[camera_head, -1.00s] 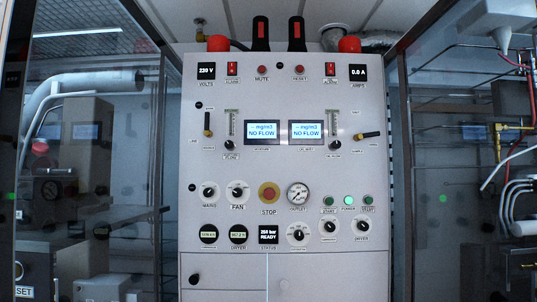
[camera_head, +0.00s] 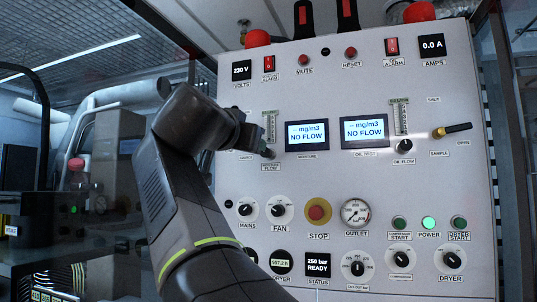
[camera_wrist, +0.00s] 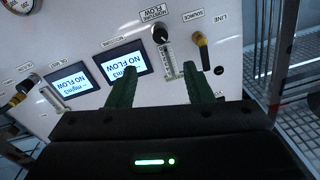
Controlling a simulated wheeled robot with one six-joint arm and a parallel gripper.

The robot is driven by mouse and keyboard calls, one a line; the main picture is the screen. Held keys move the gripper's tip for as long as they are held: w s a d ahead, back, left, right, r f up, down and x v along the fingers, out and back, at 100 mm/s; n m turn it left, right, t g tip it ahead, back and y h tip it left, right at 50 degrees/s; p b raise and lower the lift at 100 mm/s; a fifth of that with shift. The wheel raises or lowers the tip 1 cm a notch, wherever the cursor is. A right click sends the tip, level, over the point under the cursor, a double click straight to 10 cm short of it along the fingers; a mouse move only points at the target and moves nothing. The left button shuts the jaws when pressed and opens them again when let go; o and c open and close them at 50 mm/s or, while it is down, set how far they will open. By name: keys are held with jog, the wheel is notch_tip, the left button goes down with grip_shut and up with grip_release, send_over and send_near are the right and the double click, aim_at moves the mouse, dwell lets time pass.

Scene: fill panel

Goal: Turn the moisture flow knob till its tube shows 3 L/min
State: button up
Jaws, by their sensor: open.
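The black moisture flow knob (camera_head: 268,154) sits below its clear scale tube (camera_head: 270,126) on the panel. In the wrist view, which is turned over, the knob (camera_wrist: 160,34) shows above the tube (camera_wrist: 169,62). The tube reading is too small to make out. The moisture display (camera_head: 307,134) reads NO FLOW. My gripper (camera_wrist: 160,68) is open and empty, its two green fingers apart, pointing toward the panel with the tube between them in the picture. It looks apart from the knob. In the head view my wrist covers the panel just left of the tube.
A red stop button (camera_head: 317,212) and several dials are below. Glass enclosure stands at left.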

aim_at(266, 153)
jog(key=p+x, duration=0.3)
jog(key=x, duration=1)
jog(key=shift+w, duration=0.2)
jog(key=shift+f, duration=0.15)
jog(key=c, duration=1)
jog(key=shift+a+n+p, duration=0.1)
jog(key=shift+n+p, duration=0.2)
jog(key=shift+n, duration=0.1)
